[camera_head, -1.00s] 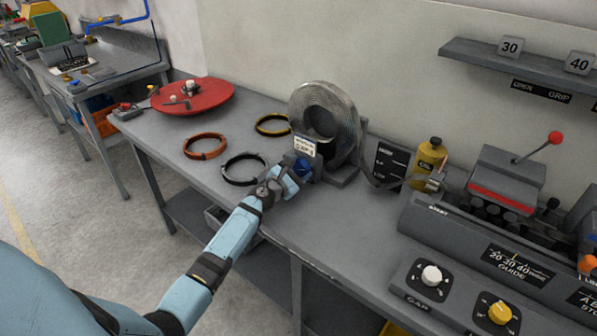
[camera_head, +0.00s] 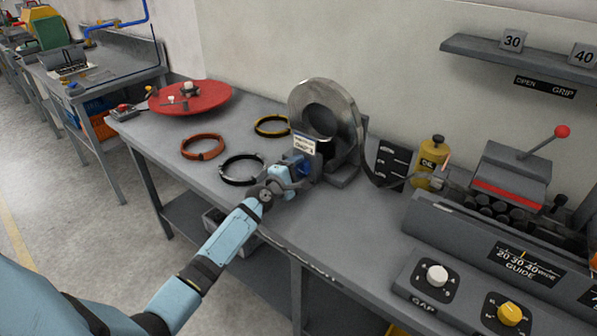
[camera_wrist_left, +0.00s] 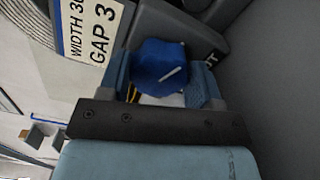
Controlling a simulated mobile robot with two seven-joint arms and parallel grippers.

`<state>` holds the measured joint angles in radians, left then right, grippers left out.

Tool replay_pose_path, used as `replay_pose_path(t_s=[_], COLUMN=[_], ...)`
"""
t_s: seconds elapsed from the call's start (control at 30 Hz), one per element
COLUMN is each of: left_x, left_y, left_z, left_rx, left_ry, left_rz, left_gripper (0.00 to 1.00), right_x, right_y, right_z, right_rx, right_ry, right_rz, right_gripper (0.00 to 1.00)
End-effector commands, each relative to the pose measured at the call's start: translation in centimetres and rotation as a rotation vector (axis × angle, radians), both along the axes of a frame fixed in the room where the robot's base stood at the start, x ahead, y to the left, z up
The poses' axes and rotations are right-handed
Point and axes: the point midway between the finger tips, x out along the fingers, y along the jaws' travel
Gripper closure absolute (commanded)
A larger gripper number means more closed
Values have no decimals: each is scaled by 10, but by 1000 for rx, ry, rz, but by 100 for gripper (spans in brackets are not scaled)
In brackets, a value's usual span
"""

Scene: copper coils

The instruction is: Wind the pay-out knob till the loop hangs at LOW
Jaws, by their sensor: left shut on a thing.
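The blue pay-out knob (camera_wrist_left: 158,66) sits between the fingers of my left gripper (camera_wrist_left: 165,88) in the left wrist view, its white mark slanting. In the head view my left gripper (camera_head: 290,176) is shut on this knob (camera_head: 303,163), which it partly hides, at the base of the coil stand. The grey metal coil (camera_head: 350,122) stands upright above it. A strip (camera_head: 371,177) sags from the coil in a shallow loop before a black gauge board (camera_head: 393,158). The board's lettering is too small to read now. My right gripper is out of view.
A label (camera_wrist_left: 92,28) reading WIDTH 30, GAP 3 is beside the knob. Orange (camera_head: 203,147), black (camera_head: 242,169) and yellow-black (camera_head: 272,125) rings lie left of the coil. A yellow oil bottle (camera_head: 431,166) and the grey machine (camera_head: 490,240) stand to the right.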

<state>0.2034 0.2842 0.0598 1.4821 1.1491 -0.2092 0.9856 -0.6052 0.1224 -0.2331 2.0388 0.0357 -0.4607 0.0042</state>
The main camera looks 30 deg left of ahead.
Motion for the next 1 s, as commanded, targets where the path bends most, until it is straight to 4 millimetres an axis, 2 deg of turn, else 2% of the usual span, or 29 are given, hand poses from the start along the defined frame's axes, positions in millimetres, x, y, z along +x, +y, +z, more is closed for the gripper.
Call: replay_pose_path(t_s=[0.63,0.67,0.73,0.77,1.0], left_x=[0,0,0,0,0], left_y=[0,0,0,0,0], left_z=[-1,-1,-1,-1,0], left_rx=[47,47,46,46,46], left_ry=[-3,-3,-3,-3,-4], left_rz=[0,0,0,0,0], left_gripper=[65,35,19,16,16], right_x=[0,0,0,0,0], right_y=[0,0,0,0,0], right_z=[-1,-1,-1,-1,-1], right_rx=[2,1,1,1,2], right_ry=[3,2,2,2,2], right_rz=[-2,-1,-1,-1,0], right_gripper=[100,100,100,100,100])
